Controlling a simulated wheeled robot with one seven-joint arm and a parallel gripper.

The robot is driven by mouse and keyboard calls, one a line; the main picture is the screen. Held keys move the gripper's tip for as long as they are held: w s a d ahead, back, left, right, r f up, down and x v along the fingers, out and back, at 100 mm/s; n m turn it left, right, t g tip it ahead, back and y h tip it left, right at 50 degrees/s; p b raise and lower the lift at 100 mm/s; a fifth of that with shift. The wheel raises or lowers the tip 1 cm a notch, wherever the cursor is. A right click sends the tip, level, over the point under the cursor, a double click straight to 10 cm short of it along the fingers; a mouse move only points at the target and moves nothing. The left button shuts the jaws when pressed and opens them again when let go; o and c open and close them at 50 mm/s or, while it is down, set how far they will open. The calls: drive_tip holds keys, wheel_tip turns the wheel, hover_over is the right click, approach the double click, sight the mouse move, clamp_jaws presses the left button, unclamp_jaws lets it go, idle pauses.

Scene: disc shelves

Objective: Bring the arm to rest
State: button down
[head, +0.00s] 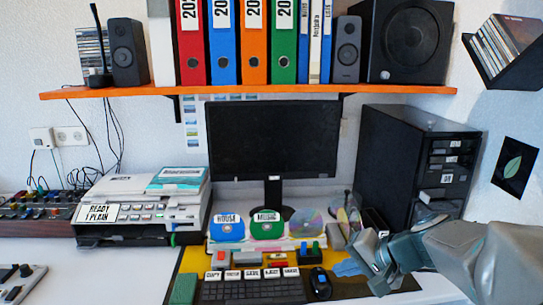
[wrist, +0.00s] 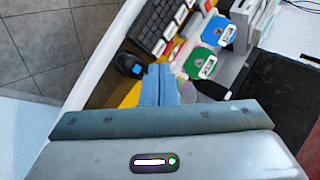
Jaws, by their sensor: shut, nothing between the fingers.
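My gripper (head: 350,266) is in the lower right of the head view, over the desk to the right of the mouse. Its blue-grey fingers (wrist: 159,84) are together in the wrist view, with nothing held between them. My arm reaches in from the right edge of the head view. The black mouse (head: 320,283) is just left of the fingers, and it also shows in the wrist view (wrist: 128,65). I cannot tell how high the fingers are above the desk.
A keyboard (head: 252,289) lies at the front. Blue (head: 227,229) and green (head: 266,226) labelled discs stand behind it. A monitor (head: 272,140) and black tower (head: 415,165) stand behind. An orange shelf (head: 250,91) holds binders and speakers. The white desk at left front is partly clear.

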drive_tip(key=s+r+n+g+h+p, duration=0.3)
drive_tip(key=s+r+n+h+p, duration=0.3)
drive_tip(key=s+p, duration=0.6)
wheel_tip(320, 180, up, 3)
drive_tip(key=shift+s+a+f+h, duration=0.15)
drive_tip(key=shift+s+h, duration=0.25)
drive_tip(key=shift+s, duration=0.7)
